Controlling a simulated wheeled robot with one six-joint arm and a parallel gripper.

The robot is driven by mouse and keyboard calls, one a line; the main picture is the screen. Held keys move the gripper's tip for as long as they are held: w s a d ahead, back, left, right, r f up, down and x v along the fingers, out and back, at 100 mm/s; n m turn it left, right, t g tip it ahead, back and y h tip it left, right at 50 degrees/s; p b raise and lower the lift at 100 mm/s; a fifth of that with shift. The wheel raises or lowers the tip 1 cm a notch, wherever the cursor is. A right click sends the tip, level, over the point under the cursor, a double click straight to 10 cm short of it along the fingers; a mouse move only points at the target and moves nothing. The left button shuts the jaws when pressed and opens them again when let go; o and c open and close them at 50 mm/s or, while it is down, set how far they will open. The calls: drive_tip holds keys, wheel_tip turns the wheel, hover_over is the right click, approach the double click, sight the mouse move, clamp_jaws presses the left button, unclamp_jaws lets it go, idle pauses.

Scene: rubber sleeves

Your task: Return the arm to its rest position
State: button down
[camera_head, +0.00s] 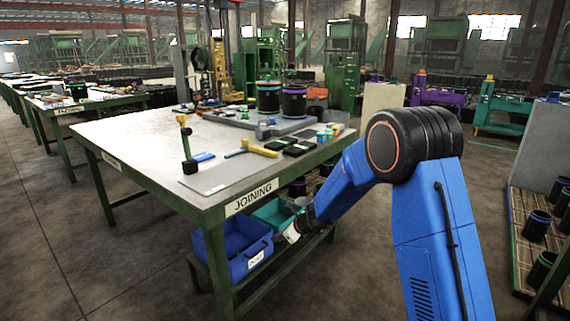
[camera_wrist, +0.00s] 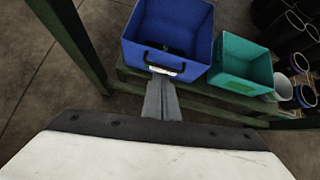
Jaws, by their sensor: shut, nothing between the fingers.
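My blue arm reaches down from the right in the head view, beside the right edge of the table. My gripper (camera_head: 292,233) hangs below the tabletop, in front of the lower shelf. In the wrist view my gripper (camera_wrist: 162,98) has its fingers together with nothing between them. The fingers point toward the front of a blue bin (camera_wrist: 166,30), near its black handle and white label. Whether they touch the bin, I cannot tell. The same blue bin (camera_head: 228,246) stands at the left in the head view.
A teal bin (camera_wrist: 241,65) sits right of the blue bin, with several dark sleeves (camera_wrist: 296,62) beyond. The table (camera_head: 150,135) labelled JOINING bears tools and containers above. A table leg (camera_wrist: 68,40) stands at the left. A rack with black sleeves (camera_head: 538,228) is at the right.

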drive_tip(key=s+d+r+n+g, duration=0.1)
drive_tip(key=s+d+r+n, duration=0.55)
drive_tip(key=s+r, duration=0.4)
drive_tip(key=s+d+r+n, duration=0.65)
drive_tip(key=s+r, duration=0.35)
drive_tip(key=s, duration=0.2)
drive_tip(key=s+d+n+h, duration=0.3)
drive_tip(key=s+d+n, duration=0.2)
drive_tip(key=s+d, duration=0.5)
drive_tip(key=s+d+r+n+h, duration=0.1)
drive_tip(key=s+d+n+h, duration=0.3)
drive_tip(key=s+d, duration=0.5)
drive_tip(key=s+n, duration=0.1)
drive_tip(key=s, duration=0.8)
drive_tip(key=shift+d+n, duration=0.35)
drive_tip(key=shift+n, duration=0.05)
